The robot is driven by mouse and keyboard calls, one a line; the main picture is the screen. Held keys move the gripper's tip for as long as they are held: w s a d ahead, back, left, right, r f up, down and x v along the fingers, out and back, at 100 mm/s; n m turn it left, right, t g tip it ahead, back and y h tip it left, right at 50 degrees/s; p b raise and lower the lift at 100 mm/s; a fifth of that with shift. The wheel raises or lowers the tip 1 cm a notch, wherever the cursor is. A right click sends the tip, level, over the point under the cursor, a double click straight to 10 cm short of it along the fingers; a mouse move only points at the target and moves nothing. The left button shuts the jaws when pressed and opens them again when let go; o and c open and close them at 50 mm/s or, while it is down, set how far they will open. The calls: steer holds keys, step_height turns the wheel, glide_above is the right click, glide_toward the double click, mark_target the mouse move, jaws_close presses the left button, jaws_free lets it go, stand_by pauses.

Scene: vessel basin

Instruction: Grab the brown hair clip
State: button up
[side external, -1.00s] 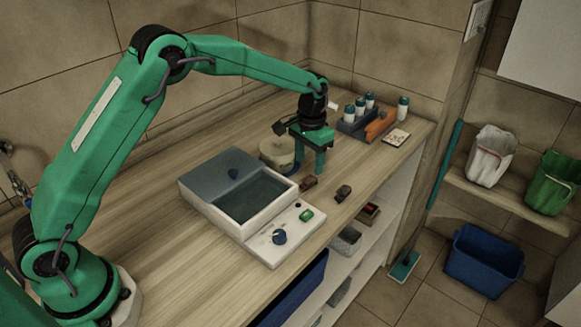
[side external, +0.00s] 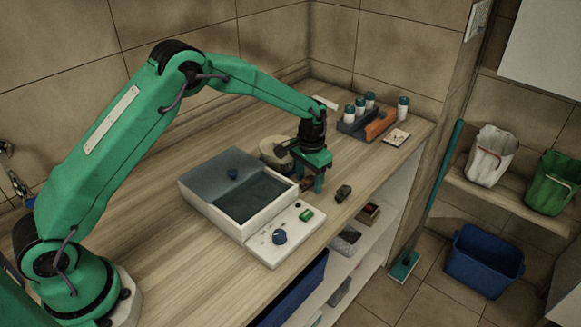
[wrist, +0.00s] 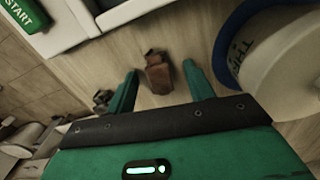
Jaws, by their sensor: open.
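The brown hair clip (wrist: 158,73) lies on the wooden counter and shows between the two fingers of my gripper (wrist: 160,70) in the wrist view. A gap shows on each side of it, and the fingers do not touch it there. In the side view the clip (side external: 306,184) is partly hidden beside the fingers of my gripper (side external: 311,183), which point down close to the counter. My gripper is open and holds nothing.
A second, darker small object (side external: 343,193) lies to the right, near the counter's front edge. The white basin unit (side external: 262,233) with knob and green button stands to the left. A round container (side external: 275,150) is behind. A rack with bottles (side external: 357,124) stands farther back.

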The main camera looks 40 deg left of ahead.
mark_target(310, 180)
stand_by(0.4)
steer(key=c, duration=1)
steer(key=shift+c, duration=0.2)
steer(key=shift+r, duration=0.55)
step_height(310, 180, up, 3)
steer(key=shift+s+d+r, duration=0.1)
steer(key=shift+d+r, duration=0.05)
steer(key=s+d+r, duration=0.6)
steer(key=s+d, duration=0.1)
steer(key=d, duration=0.1)
steer(key=shift+d+r, duration=0.25)
steer(key=shift+d, duration=0.15)
